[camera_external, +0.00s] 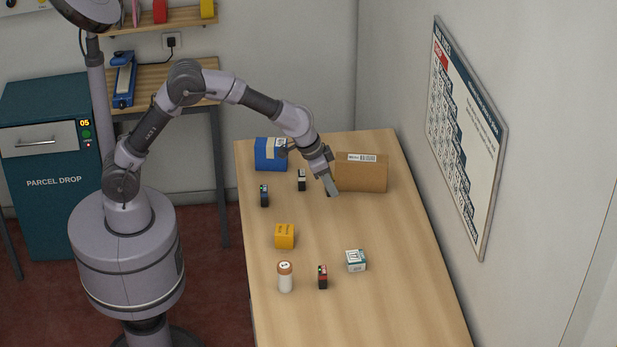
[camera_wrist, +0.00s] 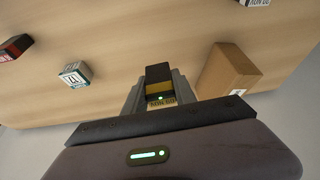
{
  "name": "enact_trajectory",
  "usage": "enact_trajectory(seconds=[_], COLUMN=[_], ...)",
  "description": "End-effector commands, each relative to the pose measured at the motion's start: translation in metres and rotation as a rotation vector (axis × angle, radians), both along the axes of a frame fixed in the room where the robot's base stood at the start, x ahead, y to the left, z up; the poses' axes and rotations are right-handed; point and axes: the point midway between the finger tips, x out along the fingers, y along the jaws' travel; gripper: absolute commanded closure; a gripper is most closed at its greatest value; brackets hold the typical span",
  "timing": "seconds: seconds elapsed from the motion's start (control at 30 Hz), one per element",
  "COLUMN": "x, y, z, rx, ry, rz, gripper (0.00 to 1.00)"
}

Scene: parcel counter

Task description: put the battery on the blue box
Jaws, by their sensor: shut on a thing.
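The battery (camera_wrist: 158,74) in the wrist view is a small black block with a yellow band and a printed label. It sits between the fingers of my gripper (camera_wrist: 155,95), which is shut on it. In the external view my gripper (camera_external: 331,186) is low over the far part of the table, just left of the cardboard box, and the held battery is mostly hidden there. The blue box (camera_external: 265,157) stands at the table's far left corner, left of my gripper and apart from it. My arm hides part of its right side. It is not in the wrist view.
The cardboard box (camera_external: 362,178) is close on the gripper's right. Other small blocks, one blue-black (camera_external: 264,196) and one black-and-white (camera_external: 302,180), stand near the blue box. A yellow box (camera_external: 285,236), white bottle (camera_external: 285,279), red-black block (camera_external: 323,278) and teal-white box (camera_external: 356,261) stand nearer.

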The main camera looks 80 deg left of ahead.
Motion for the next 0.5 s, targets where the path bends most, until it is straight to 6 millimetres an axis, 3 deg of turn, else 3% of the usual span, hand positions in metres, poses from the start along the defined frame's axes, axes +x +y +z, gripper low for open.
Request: enact_trajectory(seconds=[0.13, 0.27, 0.37, 0.5], x=[-0.012, -0.043, -0.076, -0.138], y=[0.014, 0.048, 0.079, 0.127], z=[0.003, 0.010, 0.016, 0.027], rx=[0.001, 0.001, 0.003, 0.005], ry=[0.001, 0.001, 0.001, 0.001], rz=[0.074, 0.268, 0.465, 0.806], gripper=[1.00, 1.00, 1.00, 1.00])
